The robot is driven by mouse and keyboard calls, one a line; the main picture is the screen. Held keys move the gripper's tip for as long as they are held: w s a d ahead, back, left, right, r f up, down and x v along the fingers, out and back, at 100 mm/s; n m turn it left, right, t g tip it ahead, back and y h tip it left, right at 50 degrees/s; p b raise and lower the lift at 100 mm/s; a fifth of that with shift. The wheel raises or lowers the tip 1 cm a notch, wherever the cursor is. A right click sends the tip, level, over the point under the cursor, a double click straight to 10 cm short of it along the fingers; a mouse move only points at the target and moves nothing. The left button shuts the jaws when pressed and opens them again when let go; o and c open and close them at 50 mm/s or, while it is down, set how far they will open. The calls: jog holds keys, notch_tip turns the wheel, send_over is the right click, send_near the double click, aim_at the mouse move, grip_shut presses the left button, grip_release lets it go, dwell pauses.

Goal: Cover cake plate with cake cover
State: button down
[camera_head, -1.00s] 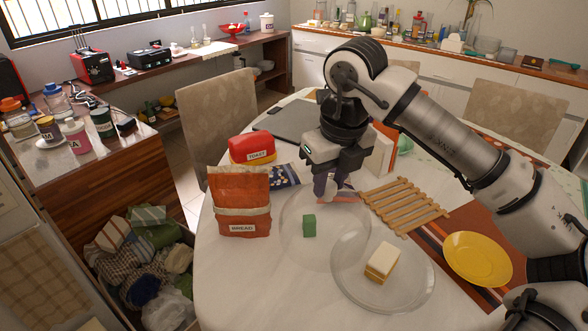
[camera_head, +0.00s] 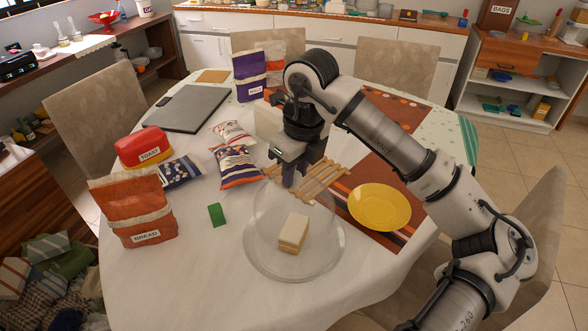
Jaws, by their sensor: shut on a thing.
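The cake plate (camera_head: 328,262) is a clear round dish on the white table, with a pale layered cake piece (camera_head: 293,232) on it. The clear glass cake cover (camera_head: 264,206) hangs over the far part of the plate and overlaps it in the picture. Its see-through edge is faint, so I cannot tell whether it touches the plate. My gripper (camera_head: 292,180) points down above the far side of the plate, shut on the top of the cover. The hold itself is partly hidden by the fingers.
A wooden rack (camera_head: 325,180) lies just behind the cover. A yellow plate (camera_head: 380,207) is on the right, a green block (camera_head: 216,214) on the left. Front table is clear.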

aim_at(296, 187)
jog(key=shift+f+b, duration=0.2)
jog(key=shift+b, duration=0.25)
notch_tip(296, 187, down, 5)
jog(key=b, duration=0.5)
jog(key=shift+f, duration=0.2)
jog(key=shift+f+b, duration=1.3)
jog(key=shift+b, duration=0.35)
jog(key=c, duration=1)
grip_release()
jog(key=shift+c, duration=0.2)
jog(key=shift+r+p, duration=1.4)
jog(key=shift+r, duration=1.6)
jog(key=shift+s+f, duration=0.1)
